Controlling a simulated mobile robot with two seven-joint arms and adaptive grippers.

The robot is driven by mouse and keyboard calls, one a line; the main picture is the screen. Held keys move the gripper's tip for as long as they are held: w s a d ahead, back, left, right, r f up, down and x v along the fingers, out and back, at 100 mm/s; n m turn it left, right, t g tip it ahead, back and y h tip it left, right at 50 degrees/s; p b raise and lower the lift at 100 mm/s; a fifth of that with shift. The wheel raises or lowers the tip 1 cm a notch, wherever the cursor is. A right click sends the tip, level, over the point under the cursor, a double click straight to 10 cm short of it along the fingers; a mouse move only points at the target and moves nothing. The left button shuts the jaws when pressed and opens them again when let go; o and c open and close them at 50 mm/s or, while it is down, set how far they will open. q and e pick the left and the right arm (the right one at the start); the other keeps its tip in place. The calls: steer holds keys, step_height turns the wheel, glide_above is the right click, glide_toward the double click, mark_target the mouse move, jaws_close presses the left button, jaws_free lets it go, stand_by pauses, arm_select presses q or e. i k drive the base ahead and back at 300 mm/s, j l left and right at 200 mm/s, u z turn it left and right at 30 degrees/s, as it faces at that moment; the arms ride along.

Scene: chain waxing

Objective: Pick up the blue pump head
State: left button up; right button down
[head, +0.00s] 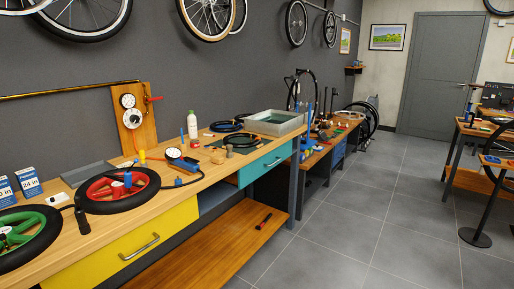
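Neither of my grippers is in view. Several small blue things show, and I cannot tell for sure which one is the pump head. A small upright blue piece (127,179) stands at the red-rimmed wheel (97,188) on the near workbench. A dark, bluish piece (179,182) lies near the bench's front edge, close to a round gauge (173,153) with a red part beside it. A thin blue upright piece (183,138) stands farther back, near a white bottle. Nothing touches these pieces from my side.
The wooden workbench (150,216) has a yellow drawer (150,245) and a teal drawer (265,164). A green-rimmed wheel (22,236), blue boxes (28,182) and a grey tray (274,123) are on it. The tiled floor (370,215) to the right is clear.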

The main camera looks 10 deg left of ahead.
mark_target(127, 178)
steer(key=i+j+u, duration=0.15)
steer(key=u, duration=0.25)
steer(key=i+j+u, duration=0.15)
steer(key=u, duration=0.3)
steer(key=i+u, duration=0.15)
steer(key=u, duration=0.25)
